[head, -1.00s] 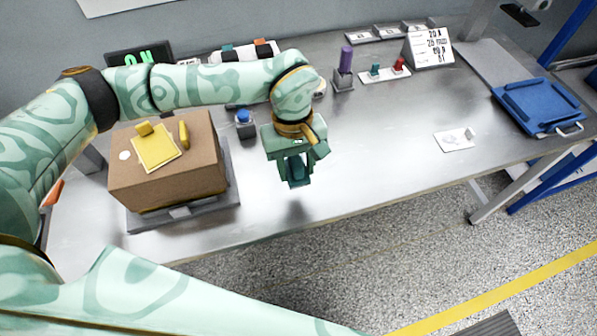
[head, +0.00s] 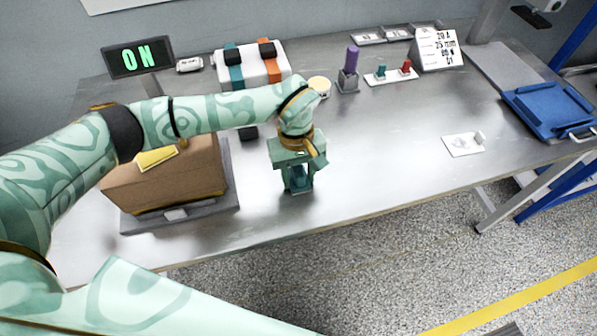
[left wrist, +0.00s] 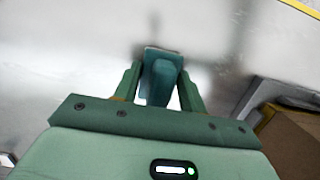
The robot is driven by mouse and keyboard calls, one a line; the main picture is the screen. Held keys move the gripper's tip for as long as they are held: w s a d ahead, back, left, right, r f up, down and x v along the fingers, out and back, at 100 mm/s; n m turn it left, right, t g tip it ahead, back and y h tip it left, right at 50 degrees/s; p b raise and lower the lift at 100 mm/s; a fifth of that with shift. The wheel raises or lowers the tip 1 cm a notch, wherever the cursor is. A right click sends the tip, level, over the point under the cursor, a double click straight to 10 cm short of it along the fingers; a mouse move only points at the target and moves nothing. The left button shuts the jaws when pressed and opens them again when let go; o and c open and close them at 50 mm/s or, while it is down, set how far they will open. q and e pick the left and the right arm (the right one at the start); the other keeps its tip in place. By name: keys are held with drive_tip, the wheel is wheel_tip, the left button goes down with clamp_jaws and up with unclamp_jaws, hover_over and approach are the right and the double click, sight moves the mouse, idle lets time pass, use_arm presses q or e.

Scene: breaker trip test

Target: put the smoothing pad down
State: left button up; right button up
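The smoothing pad (head: 298,183) is a small dark teal block with a flat base and a raised grip. It stands on the metal bench near the front edge, between the fingers of my left gripper (head: 298,178). In the left wrist view the pad (left wrist: 161,78) sits between the two green fingers of the left gripper (left wrist: 160,85). Light gaps show on both sides of its grip, so the fingers look open around it. The pad's base seems to rest on the bench top. My right gripper is not in view.
A cardboard box (head: 165,185) on a grey platform stands left of the gripper. Behind are a green ON display (head: 137,57), a white strapped case (head: 250,68), and a purple-handled tool (head: 350,65). A blue tray (head: 548,108) lies far right.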

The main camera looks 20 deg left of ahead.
use_arm(q)
drive_tip(key=o, duration=0.4)
drive_tip(key=r+p, duration=0.1)
drive_tip(key=r, duration=0.3)
drive_tip(key=w+r, duration=0.1)
drive_tip(key=r, duration=0.3)
drive_tip(key=a+r+p, duration=0.1)
drive_tip(key=r, duration=0.3)
drive_tip(key=shift+w+r+p, duration=0.1)
drive_tip(key=shift+w+p, duration=0.2)
drive_tip(key=shift+p, duration=0.05)
